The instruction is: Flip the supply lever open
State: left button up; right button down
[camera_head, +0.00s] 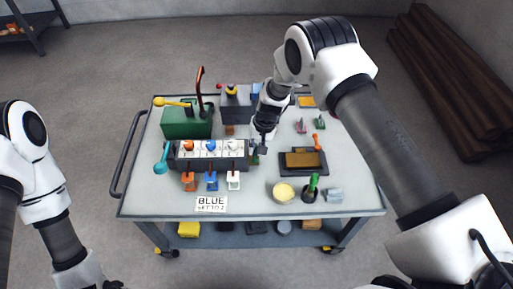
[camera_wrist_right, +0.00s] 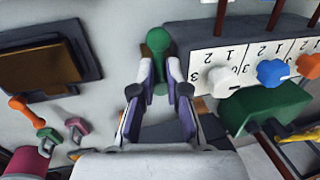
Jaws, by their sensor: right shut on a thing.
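A green lever with a round knob (camera_wrist_right: 157,40) stands at the white-dial end of the grey dial box (camera_wrist_right: 213,35). My right gripper (camera_wrist_right: 158,82) is shut on this green lever, its two fingers on either side of it below the knob. In the head view the right gripper (camera_head: 261,146) is at the right end of the dial box (camera_head: 213,163), and hides most of the lever. No label shows which lever is the supply lever. A teal lever (camera_head: 162,160) is at the box's left end. Only a dark tip of my left gripper (camera_head: 112,285) shows, at the bottom edge.
A green box (camera_head: 187,122) with a yellow lever (camera_head: 171,102) and a tall red-tipped lever (camera_head: 200,85) stands behind the dial box.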

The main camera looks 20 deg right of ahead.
jog(key=c, duration=1.2)
grip_release()
notch_tip(320, 180, up, 12)
jog(key=d, duration=0.2)
jog(key=shift+s, duration=0.35)
jog(key=shift+d+f, duration=0.1)
jog(key=shift+f, duration=0.05)
